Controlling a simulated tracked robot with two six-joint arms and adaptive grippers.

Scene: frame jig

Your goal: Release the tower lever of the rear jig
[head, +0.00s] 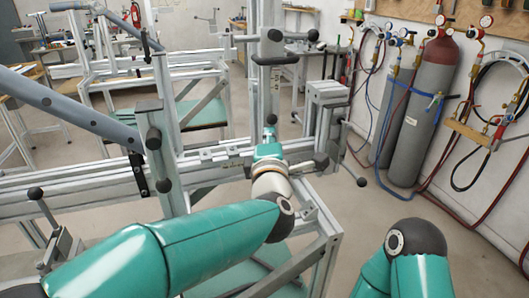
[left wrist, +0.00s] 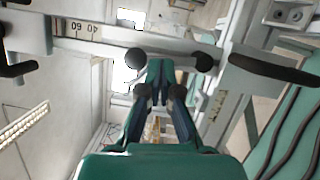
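The nearer jig's middle tower (head: 266,95) is an upright metal post with a black bar handle (head: 275,60) across it and black knobs near its top. My left gripper (head: 269,142) is low in front of this tower, beside a black ball knob (head: 271,120). In the left wrist view the gripper (left wrist: 161,72) has its fingertips close together, with nothing clearly seen between them. One black ball knob (left wrist: 135,58) is left of the tips and another (left wrist: 203,60) is right. I cannot tell which knob is the tower lever, or whether the fingers touch either. My right gripper is out of view.
Another post (head: 165,120) with black knobs stands left of the middle tower. A ball-ended lever (head: 360,182) juts out on the right. A second metal frame (head: 130,70) stands behind. Grey gas cylinders (head: 418,110) and hoses line the right wall, with open floor before them.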

